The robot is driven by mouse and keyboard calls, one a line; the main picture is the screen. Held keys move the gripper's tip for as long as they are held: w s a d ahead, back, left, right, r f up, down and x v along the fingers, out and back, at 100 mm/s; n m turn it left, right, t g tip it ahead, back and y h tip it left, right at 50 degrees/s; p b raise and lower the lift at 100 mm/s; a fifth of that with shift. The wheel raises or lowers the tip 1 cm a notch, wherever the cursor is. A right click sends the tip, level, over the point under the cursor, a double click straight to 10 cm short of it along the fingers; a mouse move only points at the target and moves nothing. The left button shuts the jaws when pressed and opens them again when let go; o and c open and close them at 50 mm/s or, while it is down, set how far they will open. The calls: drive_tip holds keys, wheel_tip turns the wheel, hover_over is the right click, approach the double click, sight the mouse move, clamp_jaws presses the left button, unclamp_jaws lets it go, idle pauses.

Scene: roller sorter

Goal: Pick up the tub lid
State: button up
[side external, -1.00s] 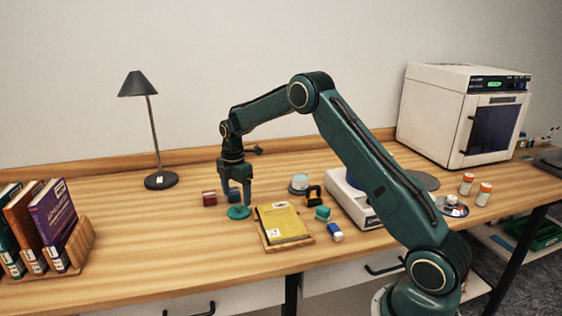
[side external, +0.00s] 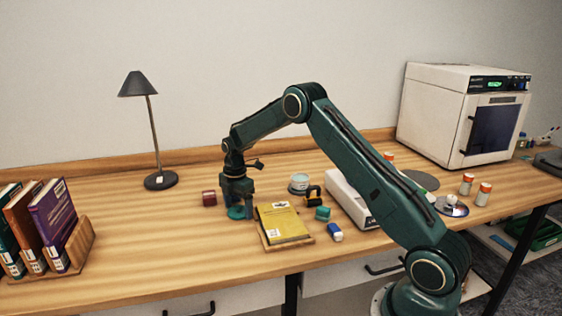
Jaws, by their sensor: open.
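The tub lid (side external: 236,213) looks like a flat teal-green disc on the wooden table, left of the yellow book. My gripper (side external: 238,212) points straight down at it. Its jaws are open, with the fingertips low at the lid, one on each side as seen here. The fingers hide part of the lid, and I cannot tell whether they touch it. A small round tub (side external: 299,184), whitish with a pale top, stands further back to the right.
A yellow book (side external: 281,222) on a wooden board lies close to the right of my gripper. A dark red block (side external: 209,198) is just left. A black and yellow item (side external: 313,195), a teal block (side external: 322,214) and a blue-white piece (side external: 335,233) lie further right.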

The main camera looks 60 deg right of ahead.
sight(238, 206)
drive_tip(key=c, duration=0.7)
drive_tip(key=shift+c, duration=0.2)
drive_tip(key=shift+r, duration=0.2)
wheel_tip(238, 206, up, 20)
drive_tip(key=shift+f, duration=0.15)
drive_tip(key=shift+d, duration=0.1)
idle(0.5)
drive_tip(key=s+d+f+m, duration=0.3)
drive_tip(key=s+d+f, duration=0.1)
drive_tip(key=d, duration=0.7)
drive_tip(key=s+d+f+m, duration=0.3)
drive_tip(key=s+d, duration=0.3)
drive_tip(key=d, duration=0.5)
drive_tip(key=shift+s+d+f, duration=0.25)
drive_tip(key=shift+s+f, duration=0.05)
drive_tip(key=shift+f, duration=0.1)
